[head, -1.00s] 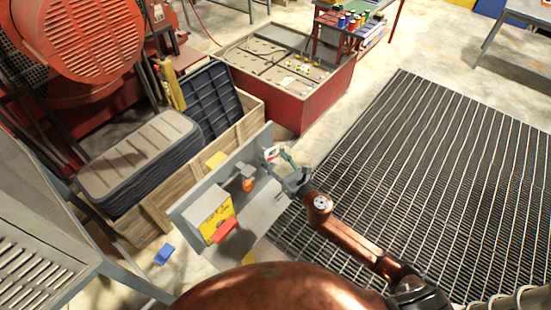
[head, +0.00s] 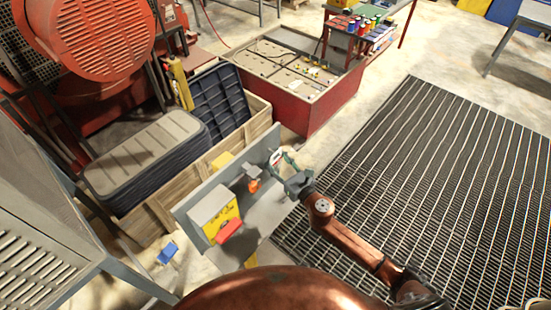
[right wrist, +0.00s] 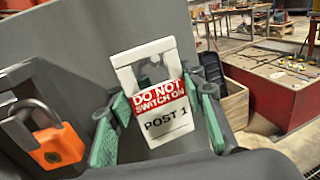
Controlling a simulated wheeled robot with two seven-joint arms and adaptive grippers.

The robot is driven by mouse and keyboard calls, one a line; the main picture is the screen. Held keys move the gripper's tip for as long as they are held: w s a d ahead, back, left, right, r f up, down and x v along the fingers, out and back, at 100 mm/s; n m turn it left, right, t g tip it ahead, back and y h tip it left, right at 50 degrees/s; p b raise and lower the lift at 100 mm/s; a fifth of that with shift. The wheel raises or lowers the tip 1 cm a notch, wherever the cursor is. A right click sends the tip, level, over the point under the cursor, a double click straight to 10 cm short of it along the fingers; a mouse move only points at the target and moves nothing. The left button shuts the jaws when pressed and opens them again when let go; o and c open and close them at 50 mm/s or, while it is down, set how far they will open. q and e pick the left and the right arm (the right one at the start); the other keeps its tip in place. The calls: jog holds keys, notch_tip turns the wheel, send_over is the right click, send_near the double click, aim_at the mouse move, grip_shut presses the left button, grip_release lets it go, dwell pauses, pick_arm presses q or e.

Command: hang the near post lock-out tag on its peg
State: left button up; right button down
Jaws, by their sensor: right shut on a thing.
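The lock-out tag (right wrist: 160,100) is white with a red band reading "DO NOT SWITCH ON" and "POST 1" below. It is upright in the right wrist view, with an opening in its upper part. My right gripper (right wrist: 158,132) is shut on it, a green pad at each side. In the head view my right gripper (head: 284,163) holds the tag (head: 275,158) by the far right end of the grey panel (head: 187,219). I cannot make out the peg clearly, or tell whether the tag touches the panel. My left gripper is not in view.
An orange padlock (right wrist: 57,146) hangs left of the tag, also seen in the head view (head: 254,186). A yellow-and-grey box (head: 212,212) with a red part (head: 229,230) is on the panel. A wooden crate (head: 258,122) stands behind. Floor grating (head: 430,190) lies clear at right.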

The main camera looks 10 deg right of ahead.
jog(key=c, duration=1)
grip_release()
jog(key=shift+c, duration=0.2)
jog(key=shift+s+d+f, duration=0.1)
jog(key=shift+s+d, duration=0.15)
jog(key=shift+s, duration=0.25)
jog(key=v, duration=1.1)
